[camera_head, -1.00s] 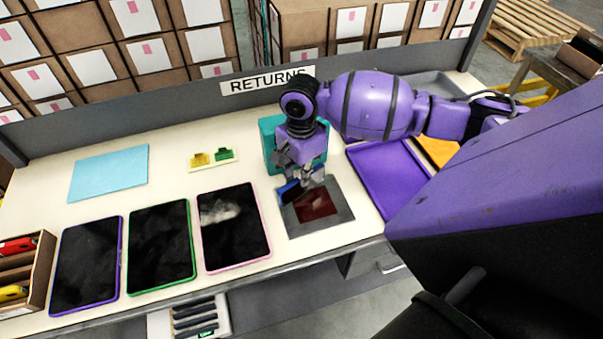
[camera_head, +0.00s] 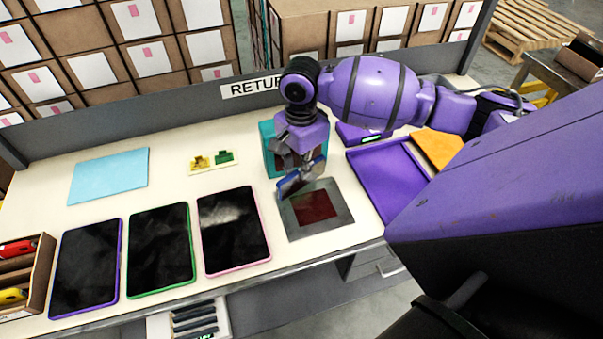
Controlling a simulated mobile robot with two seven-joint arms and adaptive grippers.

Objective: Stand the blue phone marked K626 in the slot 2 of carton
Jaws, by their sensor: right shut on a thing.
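My right gripper (camera_head: 303,178) is shut on a blue phone (camera_head: 289,186) and holds it tilted, over or just behind the far left corner of a grey mat with a dark red square (camera_head: 338,222). The phone is small and partly covered by the fingers, so I cannot read its marking. A brown carton with dividers (camera_head: 46,262) stands at the left edge of the table, cut off by the frame. A red item (camera_head: 18,247) and a yellow item (camera_head: 13,295) lie in separate compartments. Slot numbers cannot be read. My left gripper is not in view.
Three dark tablets with purple (camera_head: 85,268), green (camera_head: 160,252) and pink (camera_head: 233,232) edges lie between carton and mat. A teal box (camera_head: 267,150) stands behind the gripper. A purple tray (camera_head: 385,178) lies right. A light blue sheet (camera_head: 109,176) lies back left.

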